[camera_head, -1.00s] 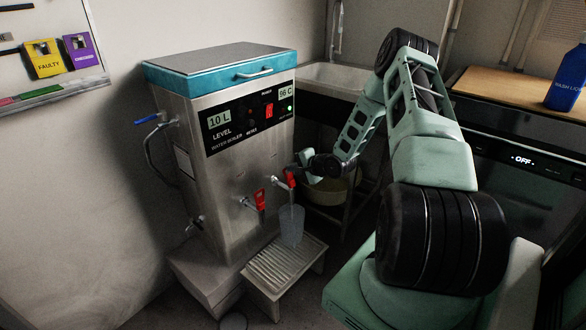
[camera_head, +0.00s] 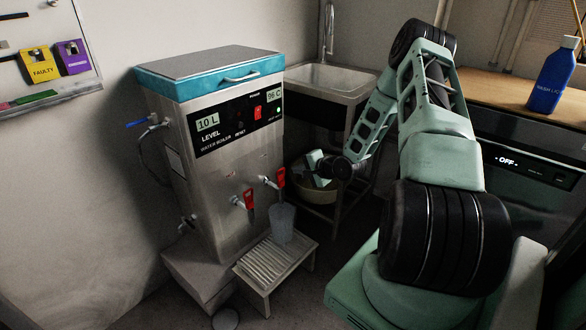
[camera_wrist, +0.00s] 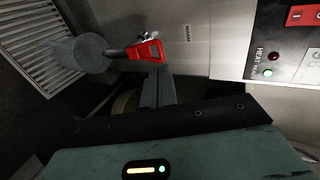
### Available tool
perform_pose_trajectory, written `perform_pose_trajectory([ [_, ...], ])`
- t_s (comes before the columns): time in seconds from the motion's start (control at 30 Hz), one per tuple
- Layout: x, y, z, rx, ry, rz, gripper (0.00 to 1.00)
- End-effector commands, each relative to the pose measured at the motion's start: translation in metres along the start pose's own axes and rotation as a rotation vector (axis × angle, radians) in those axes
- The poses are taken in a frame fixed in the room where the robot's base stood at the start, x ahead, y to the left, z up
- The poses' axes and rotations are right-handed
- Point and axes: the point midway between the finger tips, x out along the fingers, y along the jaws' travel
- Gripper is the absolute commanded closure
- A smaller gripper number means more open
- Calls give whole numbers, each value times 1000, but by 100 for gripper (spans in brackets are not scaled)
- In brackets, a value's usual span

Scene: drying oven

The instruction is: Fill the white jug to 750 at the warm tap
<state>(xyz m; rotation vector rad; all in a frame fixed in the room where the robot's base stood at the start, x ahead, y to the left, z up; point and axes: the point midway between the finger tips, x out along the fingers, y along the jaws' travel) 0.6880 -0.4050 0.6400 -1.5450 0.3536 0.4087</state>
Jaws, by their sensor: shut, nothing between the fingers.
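The pale grey-white jug (camera_head: 281,222) stands upright on the slatted stand under the right-hand tap of the water boiler (camera_head: 230,150). That tap's red handle (camera_head: 281,178) shows in the wrist view (camera_wrist: 146,52) beside a "WARM" label. The jug (camera_wrist: 82,52) is below its spout there. The water level and the 750 mark cannot be read, and no stream is clearly visible. My gripper (camera_head: 318,166) is shut and empty, to the right of the warm tap and apart from its handle. Its fingers (camera_wrist: 158,88) show in the wrist view.
A second red-handled tap (camera_head: 249,200) is left of the warm one. The slatted stand (camera_head: 262,275) juts out in front of the boiler. Behind my gripper are a round basin (camera_head: 318,193) and a sink (camera_head: 335,80). A blue bottle (camera_head: 551,78) stands on the right counter.

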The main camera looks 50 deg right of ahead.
Motion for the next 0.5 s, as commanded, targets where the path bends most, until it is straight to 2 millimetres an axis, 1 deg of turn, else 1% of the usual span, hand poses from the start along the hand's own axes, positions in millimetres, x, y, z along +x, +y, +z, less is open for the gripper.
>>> perform_pose_trajectory([
  [0.03,-10,0,-1,2,3,0,100],
  [0.1,-21,1,-1,2,2,1,100],
  [0.23,-39,4,-1,1,2,0,100],
  [0.33,-46,5,-1,0,1,0,100],
  [0.5,-51,6,0,0,0,0,100],
])
